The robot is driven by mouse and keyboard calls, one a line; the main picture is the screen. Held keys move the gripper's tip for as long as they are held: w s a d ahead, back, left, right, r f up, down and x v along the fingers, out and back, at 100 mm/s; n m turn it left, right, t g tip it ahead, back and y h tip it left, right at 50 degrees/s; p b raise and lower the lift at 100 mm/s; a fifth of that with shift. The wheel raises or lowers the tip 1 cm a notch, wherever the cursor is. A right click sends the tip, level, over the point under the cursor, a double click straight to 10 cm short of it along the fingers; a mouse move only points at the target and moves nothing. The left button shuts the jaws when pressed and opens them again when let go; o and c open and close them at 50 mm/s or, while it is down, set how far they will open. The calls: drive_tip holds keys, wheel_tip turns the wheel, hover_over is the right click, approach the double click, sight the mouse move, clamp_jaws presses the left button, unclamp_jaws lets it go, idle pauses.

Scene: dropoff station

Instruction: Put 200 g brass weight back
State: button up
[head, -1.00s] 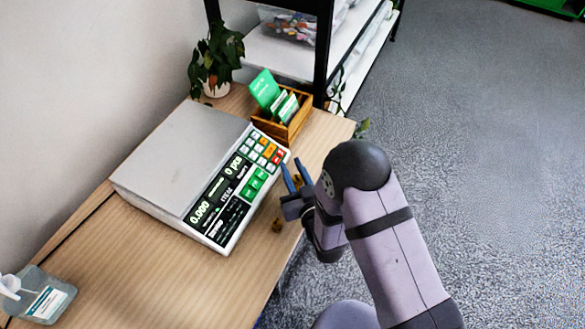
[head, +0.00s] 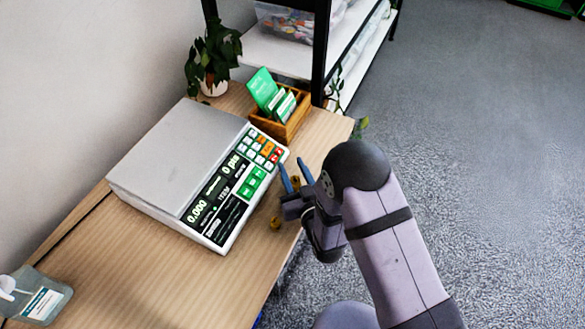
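My gripper (head: 295,174) is at the right edge of the wooden table, beside the scale, with its two blue fingers spread apart. A small brass weight (head: 296,182) shows between the fingers, with space around it; whether it touches either finger is too small to tell. A second small brass weight (head: 276,223) stands on the table nearer the camera, just left of my gripper. No mass marking is readable on either weight. My gripper and wrist hide part of the table edge.
A scale (head: 165,160) with an empty plate, reading 0.000, fills the table's middle. Behind it are a wooden card box (head: 296,122) and a potted plant (head: 213,55). The front tabletop (head: 190,290) is clear.

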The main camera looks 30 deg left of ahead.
drive_tip(key=shift+s+a+f+g, duration=0.2)
drive_tip(key=shift+s+g, duration=0.1)
drive_tip(key=shift+s, duration=0.05)
drive_tip(key=shift+r+p, duration=0.4)
drive_tip(key=shift+p, duration=0.05)
drive_tip(key=shift+r+b+v, duration=0.2)
drive_tip(key=shift+b+v, duration=0.4)
drive_tip(key=shift+v, duration=3.1)
drive_tip(key=shift+w, duration=0.1)
